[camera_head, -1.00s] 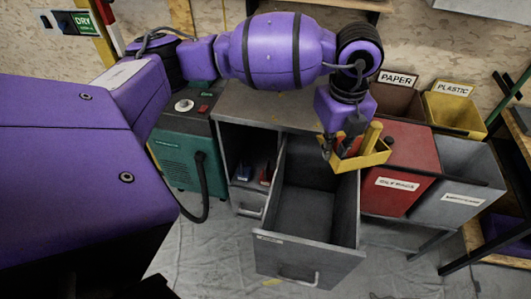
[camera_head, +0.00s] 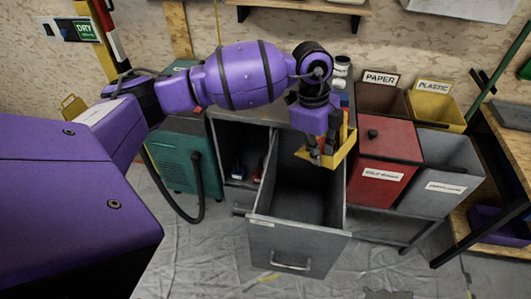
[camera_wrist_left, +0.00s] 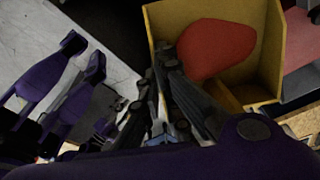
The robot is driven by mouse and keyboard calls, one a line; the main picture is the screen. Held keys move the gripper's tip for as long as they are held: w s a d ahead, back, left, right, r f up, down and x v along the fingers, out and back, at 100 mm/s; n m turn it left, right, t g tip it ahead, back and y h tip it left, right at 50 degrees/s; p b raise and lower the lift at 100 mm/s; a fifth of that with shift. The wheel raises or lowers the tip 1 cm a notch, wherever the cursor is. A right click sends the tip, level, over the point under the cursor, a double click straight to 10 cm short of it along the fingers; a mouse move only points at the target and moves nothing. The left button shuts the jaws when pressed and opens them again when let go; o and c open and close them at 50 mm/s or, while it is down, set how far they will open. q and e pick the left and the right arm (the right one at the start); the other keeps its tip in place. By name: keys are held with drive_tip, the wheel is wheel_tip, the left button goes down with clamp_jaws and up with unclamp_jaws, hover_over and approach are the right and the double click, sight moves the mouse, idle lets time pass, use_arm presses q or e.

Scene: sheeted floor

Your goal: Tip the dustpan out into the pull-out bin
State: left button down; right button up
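My left gripper (camera_head: 320,152) points down over the right side of the pull-out bin and appears shut on the yellow dustpan (camera_head: 344,150). The grip point is partly hidden by the fingers. The dustpan also shows in the left wrist view (camera_wrist_left: 270,50), beside the fingers (camera_wrist_left: 175,80), with a rounded red piece (camera_wrist_left: 215,48) inside it. The pull-out bin is a grey drawer (camera_head: 295,248), pulled out from the grey cabinet. Its visible inside looks empty. The dustpan is above the drawer's right wall, near the red bin. My right gripper is not in view.
A red lidded bin (camera_head: 384,150) stands just right of the drawer, with a grey open bin (camera_head: 445,175) beyond. Brown paper (camera_head: 380,98) and yellow plastic (camera_head: 436,108) bins stand behind. A teal machine (camera_head: 185,165) with a hose is left.

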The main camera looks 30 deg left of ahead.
sight(301, 153)
use_arm(q)
drive_tip(key=a+f+h+b, duration=0.1)
drive_tip(key=h, duration=0.1)
drive_tip(key=a+g+h+b, duration=0.1)
drive_tip(key=h+b, duration=0.1)
drive_tip(key=h, duration=0.1)
drive_tip(key=a+f+h+b, duration=0.1)
drive_tip(key=a+h, duration=0.1)
drive_tip(key=shift+w+f+g+h+b, duration=0.3)
drive_tip(key=shift+f+b, duration=0.05)
drive_tip(key=shift+w+a+h+b, duration=0.1)
drive_tip(key=shift+a+h+b, duration=0.4)
drive_tip(key=shift+h, duration=0.6)
drive_tip(key=shift+r, duration=0.1)
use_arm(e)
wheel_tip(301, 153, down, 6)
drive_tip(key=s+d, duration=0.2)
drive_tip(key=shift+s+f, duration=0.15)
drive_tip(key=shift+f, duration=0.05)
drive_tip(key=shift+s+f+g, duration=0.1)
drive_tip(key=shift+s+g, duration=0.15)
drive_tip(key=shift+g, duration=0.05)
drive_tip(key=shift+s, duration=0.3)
